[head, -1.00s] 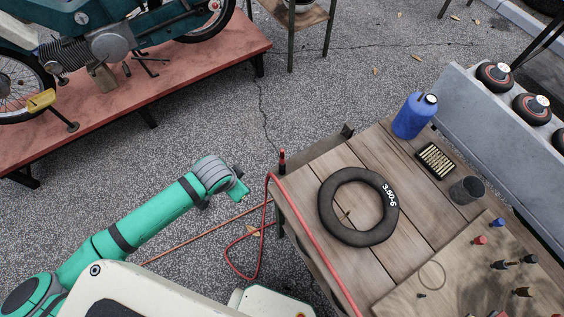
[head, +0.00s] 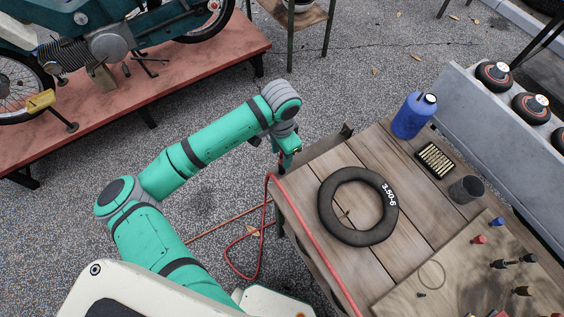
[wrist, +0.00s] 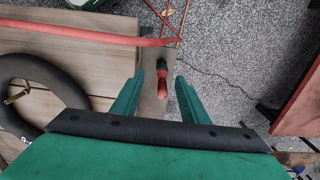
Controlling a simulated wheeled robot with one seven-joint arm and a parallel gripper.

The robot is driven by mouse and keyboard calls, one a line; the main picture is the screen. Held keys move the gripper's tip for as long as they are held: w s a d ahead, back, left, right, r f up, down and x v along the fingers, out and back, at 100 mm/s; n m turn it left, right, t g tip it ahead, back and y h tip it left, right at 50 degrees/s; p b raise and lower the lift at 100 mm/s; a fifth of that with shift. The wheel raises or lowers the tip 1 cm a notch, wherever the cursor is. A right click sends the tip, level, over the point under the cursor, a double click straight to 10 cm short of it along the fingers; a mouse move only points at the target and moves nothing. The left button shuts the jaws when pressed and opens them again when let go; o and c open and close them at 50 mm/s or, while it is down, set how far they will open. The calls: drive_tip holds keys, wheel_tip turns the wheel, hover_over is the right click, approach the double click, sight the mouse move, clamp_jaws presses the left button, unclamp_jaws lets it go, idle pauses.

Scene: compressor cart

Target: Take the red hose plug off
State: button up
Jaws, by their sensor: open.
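The red hose plug (wrist: 163,88), a small red cylinder with a dark section at its far end, shows in the wrist view between my open fingers. It sits at a metal bracket (wrist: 153,105) on the table's corner. My gripper (wrist: 160,77) is open, with one finger on each side of the plug and visible gaps to both. The red hose (head: 312,235) runs along the table's left edge and hangs in a loop.
The wooden table (head: 318,165) holds a black inner tube (head: 327,205), a blue bottle (head: 414,116), a box of small parts (head: 436,160) and a dark cup (head: 466,190). A board with small red, blue and dark fittings lies lower right. A motorbike stands on a red platform (head: 190,72).

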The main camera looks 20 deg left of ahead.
drive_tip(key=shift+w+f, duration=0.15)
drive_tip(key=shift+f, duration=1.55)
drive_tip(key=shift+w+f, duration=0.1)
drive_tip(key=shift+f, duration=1.55)
clamp_jaws()
